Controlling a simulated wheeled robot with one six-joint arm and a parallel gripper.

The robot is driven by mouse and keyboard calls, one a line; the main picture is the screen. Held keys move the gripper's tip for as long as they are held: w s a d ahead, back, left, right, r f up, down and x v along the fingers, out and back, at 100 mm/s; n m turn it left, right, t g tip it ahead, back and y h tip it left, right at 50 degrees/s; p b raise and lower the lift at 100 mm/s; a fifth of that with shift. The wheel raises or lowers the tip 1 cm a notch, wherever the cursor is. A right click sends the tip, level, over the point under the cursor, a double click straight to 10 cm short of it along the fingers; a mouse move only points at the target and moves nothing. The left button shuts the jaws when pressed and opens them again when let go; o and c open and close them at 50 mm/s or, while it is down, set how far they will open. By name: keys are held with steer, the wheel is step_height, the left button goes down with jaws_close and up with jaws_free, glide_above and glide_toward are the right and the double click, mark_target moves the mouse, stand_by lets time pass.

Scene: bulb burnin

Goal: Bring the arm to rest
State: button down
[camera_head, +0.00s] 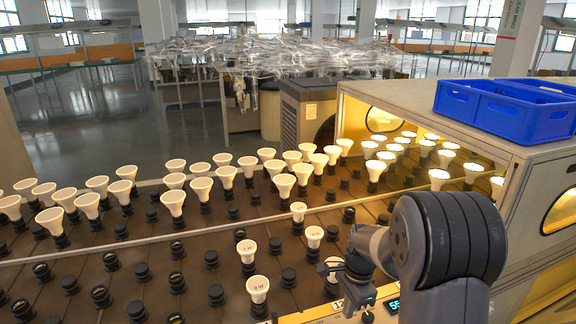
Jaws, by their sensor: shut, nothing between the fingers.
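My arm reaches in from the lower right, its dark ribbed joint (448,240) large in front of the cabinet. My gripper (345,281) is the small dark part beyond the pale wrist, low over the front edge of the socket board. It looks shut and empty. A white bulb (333,264) stands right behind it, partly hidden; I cannot tell whether they touch. Other bulbs nearby stand upright in sockets, such as one to the left (257,288) and one behind (314,236).
The brown socket board (75,277) holds rows of white bulbs and several empty black sockets. Lit bulbs glow inside the open cabinet (430,97) at right. Blue crates (505,108) sit on its top.

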steer(key=shift+w+d+r+y+p, duration=0.45)
steer(key=shift+w+d+r+y, duration=0.1)
steer(key=shift+d+r+y, duration=0.1)
steer(key=shift+v, duration=2.2)
steer(key=shift+s+a, duration=0.15)
